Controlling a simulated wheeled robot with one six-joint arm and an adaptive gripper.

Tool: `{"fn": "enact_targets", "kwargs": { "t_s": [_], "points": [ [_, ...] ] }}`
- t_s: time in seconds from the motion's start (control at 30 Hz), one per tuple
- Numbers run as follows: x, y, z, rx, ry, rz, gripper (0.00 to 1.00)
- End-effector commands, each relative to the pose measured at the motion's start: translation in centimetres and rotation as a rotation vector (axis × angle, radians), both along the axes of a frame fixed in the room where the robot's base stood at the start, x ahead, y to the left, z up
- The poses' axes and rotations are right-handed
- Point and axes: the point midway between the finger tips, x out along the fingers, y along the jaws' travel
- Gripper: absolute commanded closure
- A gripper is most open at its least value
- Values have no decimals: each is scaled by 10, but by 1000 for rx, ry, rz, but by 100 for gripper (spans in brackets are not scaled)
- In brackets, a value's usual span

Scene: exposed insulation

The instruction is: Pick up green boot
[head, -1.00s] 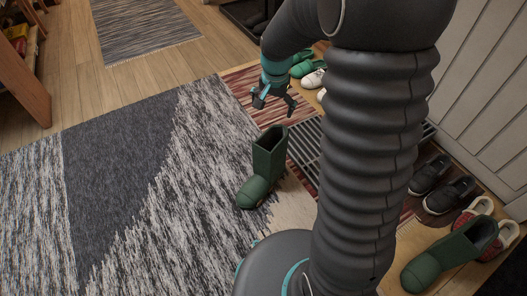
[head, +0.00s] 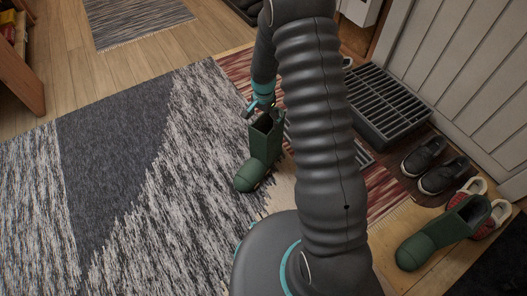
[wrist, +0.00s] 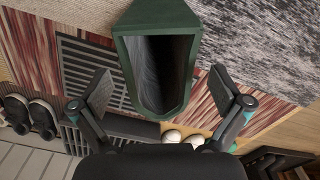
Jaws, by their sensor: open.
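A green boot (head: 260,158) stands upright on the edge of the grey patterned rug, its toe to the lower left in the head view. In the wrist view the boot's open top (wrist: 160,60) faces the camera, and its dark inside shows. My gripper (head: 262,108) is just above the boot's opening. In the wrist view the two fingers of my gripper (wrist: 165,92) are spread wide, one on each side of the boot shaft, with gaps between. Nothing is held. A second green boot (head: 440,235) lies at the lower right, leaning over red and white shoes.
Dark shoes (head: 435,170) sit near the panelled wall at right. A black slatted tray (head: 385,105) lies by the wall. The patterned rug (head: 120,200) left of the boot is clear. A wooden shelf (head: 15,75) stands at the far left.

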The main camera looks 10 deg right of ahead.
Motion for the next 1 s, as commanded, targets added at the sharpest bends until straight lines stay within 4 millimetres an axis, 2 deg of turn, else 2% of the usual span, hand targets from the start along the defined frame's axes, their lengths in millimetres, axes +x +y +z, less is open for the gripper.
{"fn": "enact_targets", "kwargs": {
  "t_s": [0.1,0.37,0.67,0.93,1.0],
  "points": [
    [0,0,-12,0,0,0,0],
    [-1,0,-25,0,0,0,0],
    [-2,-1,-64,0,1,0,0],
    [-2,-1,-67,0,-1,0,0],
    [-2,-1,-67,0,-1,0,18]
  ]
}}
